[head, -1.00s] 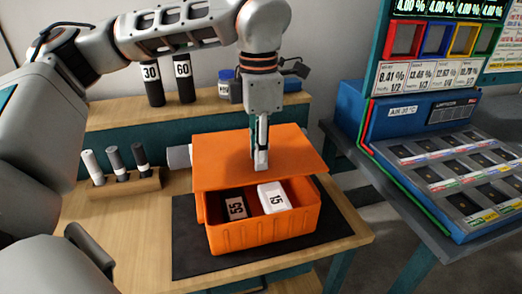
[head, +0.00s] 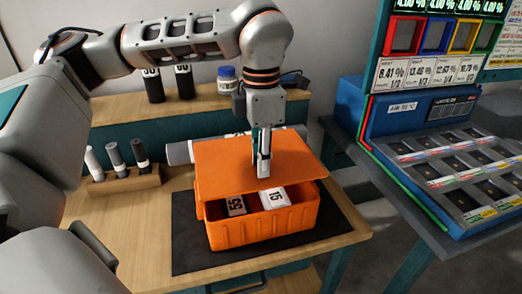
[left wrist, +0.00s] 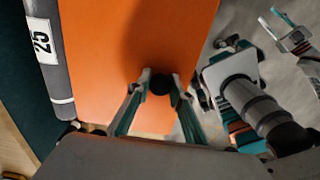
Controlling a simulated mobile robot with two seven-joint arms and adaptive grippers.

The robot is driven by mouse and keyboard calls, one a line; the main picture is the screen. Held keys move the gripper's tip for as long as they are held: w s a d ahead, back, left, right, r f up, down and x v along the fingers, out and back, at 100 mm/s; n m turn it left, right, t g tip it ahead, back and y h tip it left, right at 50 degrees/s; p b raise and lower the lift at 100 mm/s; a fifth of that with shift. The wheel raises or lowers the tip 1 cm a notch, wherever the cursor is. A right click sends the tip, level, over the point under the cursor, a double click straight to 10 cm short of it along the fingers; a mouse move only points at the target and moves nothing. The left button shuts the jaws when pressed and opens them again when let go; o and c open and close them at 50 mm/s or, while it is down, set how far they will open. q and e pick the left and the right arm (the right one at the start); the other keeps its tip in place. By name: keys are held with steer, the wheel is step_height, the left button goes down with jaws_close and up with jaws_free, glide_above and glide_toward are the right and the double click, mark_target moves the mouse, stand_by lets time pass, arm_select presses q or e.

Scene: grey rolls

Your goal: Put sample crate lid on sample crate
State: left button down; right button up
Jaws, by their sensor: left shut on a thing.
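The orange sample crate lid (head: 225,160) is a flat panel with a dark round knob (left wrist: 159,84). My left gripper (head: 263,172) is shut on this knob, also seen in the left wrist view (left wrist: 160,92). The lid is over the back part of the open orange sample crate (head: 265,234), tilted; I cannot tell whether it touches the rim. Two labelled blocks, 55 (head: 234,205) and 15 (head: 275,197), show in the crate's open front. The lid hides its back. My right gripper (left wrist: 272,20) shows small in the left wrist view, fingers apart and empty.
The crate stands on a dark mat (head: 190,250) on a wooden table. A large grey roll (head: 180,153) lies behind it. A rack (head: 125,182) with several small rolls is at left. A blue-lidded jar (head: 227,80) stands on the back shelf. A blue tray station (head: 440,170) is at right.

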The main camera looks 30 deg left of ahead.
arm_select(q)
steer(key=shift+f, duration=0.85)
step_height(320, 180, down, 2)
steer(key=shift+f+b, duration=0.1)
steer(key=shift+b, duration=0.25)
steer(key=shift+f, duration=0.8)
arm_select(e)
steer(key=shift+w+d, duration=0.2)
steer(key=shift+w, duration=0.2)
steer(key=shift+s+f, duration=0.1)
steer(key=shift+w+r, duration=0.2)
steer(key=shift+r, duration=0.35)
arm_select(q)
steer(key=shift+f, duration=0.4)
arm_select(e)
steer(key=shift+r, duration=0.1)
arm_select(q)
steer(key=c, duration=1.7)
jaws_free()
